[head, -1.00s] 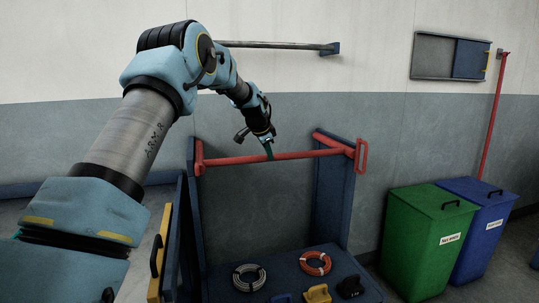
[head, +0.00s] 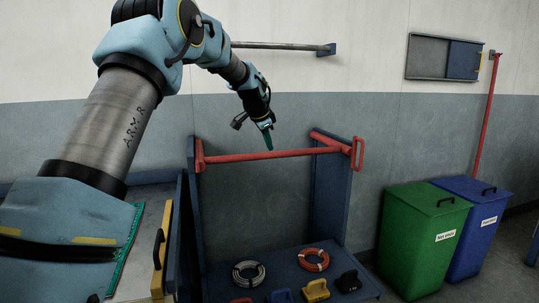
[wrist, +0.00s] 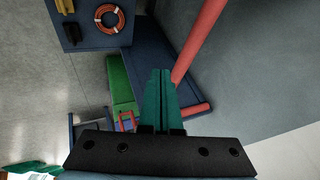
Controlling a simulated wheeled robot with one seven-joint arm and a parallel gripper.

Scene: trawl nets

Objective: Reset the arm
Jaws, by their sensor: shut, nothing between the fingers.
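My gripper (head: 268,140) is at the end of my blue and grey arm, just above and in front of a red bar (head: 270,156) in the head view. Its green fingers are shut together with nothing between them, as the wrist view (wrist: 160,98) shows. The red bar spans the top of a blue-framed stand and has a red loop handle at its right end. In the wrist view the bar (wrist: 200,45) runs up to the right of the fingers. I cannot tell whether the fingertips touch it.
A blue shelf (head: 345,268) below the bar holds a white coil (head: 248,274), an orange coil (head: 313,260) and several small handled blocks. A green bin (head: 413,240) and a blue bin (head: 482,225) stand at the right. A metal rail (head: 280,45) juts along the wall above.

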